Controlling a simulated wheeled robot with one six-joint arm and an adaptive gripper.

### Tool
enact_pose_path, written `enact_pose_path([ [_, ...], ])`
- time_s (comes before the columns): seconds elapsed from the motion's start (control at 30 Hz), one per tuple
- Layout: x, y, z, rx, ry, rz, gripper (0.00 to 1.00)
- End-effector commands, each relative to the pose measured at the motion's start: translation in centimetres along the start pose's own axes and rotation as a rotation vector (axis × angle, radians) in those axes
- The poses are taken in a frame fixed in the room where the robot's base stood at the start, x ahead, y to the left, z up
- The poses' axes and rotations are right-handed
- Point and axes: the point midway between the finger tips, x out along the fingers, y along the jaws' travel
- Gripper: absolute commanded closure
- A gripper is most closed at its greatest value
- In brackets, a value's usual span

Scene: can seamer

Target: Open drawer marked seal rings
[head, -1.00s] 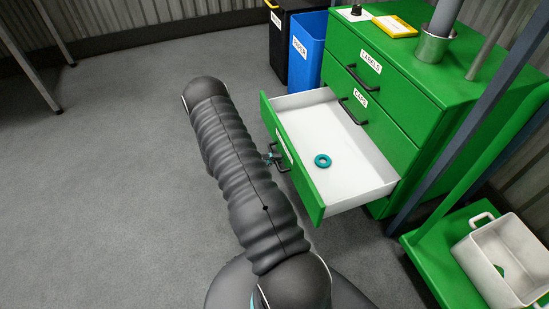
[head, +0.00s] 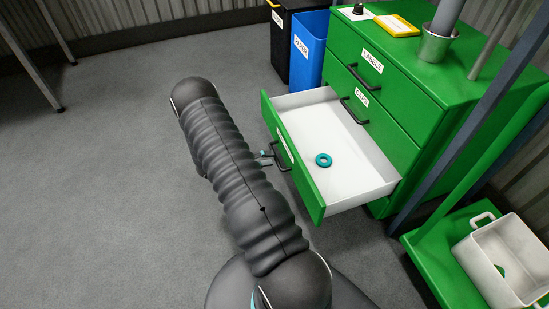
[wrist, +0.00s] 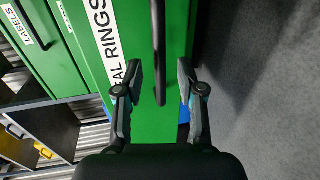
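The green drawer (head: 310,185) stands pulled well out of the cabinet in the head view, and a teal ring (head: 323,160) lies on its white floor. In the wrist view its front carries a white label (wrist: 104,42), readable in part as "AL RINGS". The drawer's dark bar handle (wrist: 159,35) runs between my fingers, with a gap on each side. My gripper (wrist: 159,82) is open and holds nothing. In the head view only a small part of my gripper (head: 265,155) shows beside the handle (head: 281,158); my arm hides the rest.
The closed drawers marked LABELS (head: 372,62) and CAPS (head: 361,95) are above. A blue bin (head: 309,50) and a black bin (head: 280,45) stand behind. A white container (head: 510,265) sits on a green shelf at right.

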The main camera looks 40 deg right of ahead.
Motion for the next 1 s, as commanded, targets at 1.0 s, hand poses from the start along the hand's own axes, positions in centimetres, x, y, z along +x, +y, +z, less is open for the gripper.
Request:
enact_pose_path([
  [1.0, -8.4, 0.0, 0.0, 0.0, -0.001, 0.0, 0.61],
])
